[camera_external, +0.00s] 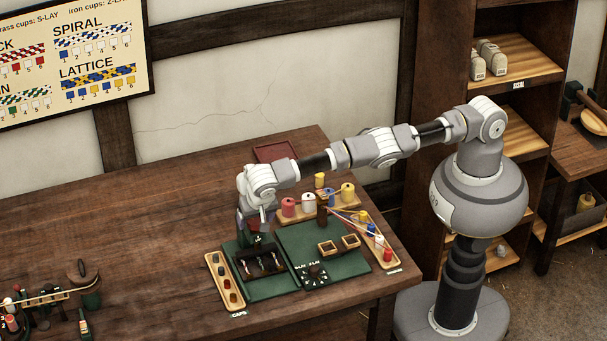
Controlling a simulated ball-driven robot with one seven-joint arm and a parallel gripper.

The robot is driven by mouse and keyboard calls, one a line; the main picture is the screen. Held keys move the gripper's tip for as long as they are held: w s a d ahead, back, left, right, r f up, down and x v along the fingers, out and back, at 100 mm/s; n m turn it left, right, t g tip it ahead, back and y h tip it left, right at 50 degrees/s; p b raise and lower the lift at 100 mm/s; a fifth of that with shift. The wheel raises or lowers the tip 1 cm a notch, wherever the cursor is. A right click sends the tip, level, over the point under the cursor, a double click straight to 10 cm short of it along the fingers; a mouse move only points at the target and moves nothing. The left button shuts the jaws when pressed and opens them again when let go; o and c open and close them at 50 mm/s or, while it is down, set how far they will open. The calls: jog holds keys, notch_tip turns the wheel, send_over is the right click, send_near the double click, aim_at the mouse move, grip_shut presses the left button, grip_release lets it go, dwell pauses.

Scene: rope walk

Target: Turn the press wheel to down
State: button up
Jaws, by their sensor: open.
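A dark press-like device (265,266) stands on the left part of a green base on the table, with pale hook-shaped parts in its open front. Its press wheel cannot be made out clearly; the top of the device is partly behind my arm's end. My gripper (254,230) points down at the top back of this device, very close to it. The jaws are open, but the fingers are small and dark here. I cannot tell whether they touch the wheel or stand around it.
A caps tray (222,281) lies close on the left. Spools stand behind on a wooden rack (335,212). A long tray (380,249) lies at right. The table's left middle (130,240) is clear.

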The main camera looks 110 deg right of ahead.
aim_at(257, 224)
notch_tip(257, 224, up, 10)
jog(key=a+p, duration=0.1)
jog(key=p, duration=0.9)
jog(key=shift+f, duration=0.15)
